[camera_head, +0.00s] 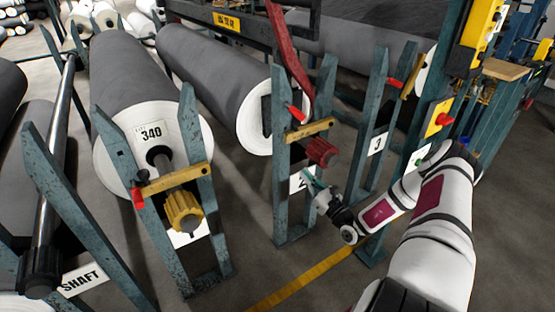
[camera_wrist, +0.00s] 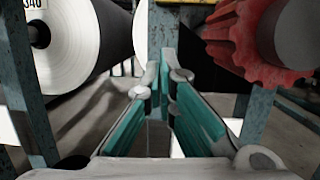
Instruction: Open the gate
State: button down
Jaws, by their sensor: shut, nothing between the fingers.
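Yellow bars lie across the tops of the blue stands and look like gates; which one the task means is not clear. The middle bar (camera_head: 310,130) crosses the stand labelled 2, with a red handle (camera_head: 295,113) at its upper left. A red ribbed knob (camera_head: 322,152) sits just below it and fills the upper right of the wrist view (camera_wrist: 235,45). My gripper (camera_head: 312,184) is shut and empty, low in front of this stand and below the knob. Its teal fingers (camera_wrist: 160,75) meet in the wrist view. The left bar (camera_head: 178,178) crosses the stand under the 340 roll.
The roll marked 340 (camera_head: 125,85) and the middle roll (camera_head: 215,75) rest behind their stands. A yellow knob (camera_head: 184,211) juts out at the left. A stand labelled 3 (camera_head: 378,110) and a control post (camera_head: 462,65) are to the right. Open floor lies in front.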

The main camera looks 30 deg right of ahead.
aim_at(286, 145)
jog(key=shift+m+h, duration=0.4)
jog(key=b+x, duration=0.1)
jog(key=x, duration=0.2)
jog(key=f+b+x, duration=0.1)
jog(key=x, duration=0.2)
jog(key=b+x, duration=0.1)
jog(key=x, duration=0.2)
jog(key=shift+w+d+f, duration=0.1)
jog(key=shift+w+f, duration=0.05)
jog(key=shift+w, duration=0.35)
notch_tip(286, 145, up, 3)
jog(key=shift+r, duration=0.6)
